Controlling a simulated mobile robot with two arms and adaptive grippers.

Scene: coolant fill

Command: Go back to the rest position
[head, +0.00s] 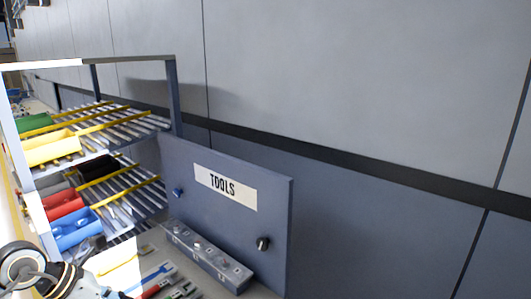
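Neither of my grippers can be made out in the head view. A rounded grey, black and cream object (30,268) is cut off at the lower left corner; I cannot tell what it is. The view is tilted and faces a workbench corner with a tool board and a shelf rack.
A blue-grey board labelled TOOLS (272,215) stands behind a grey strip with knobs (207,257). A roller rack (172,100) at left holds green (34,122), yellow (52,148), red (62,204) and blue (75,228) bins. Hand tools lie at the bottom. A panelled wall (370,90) fills the right.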

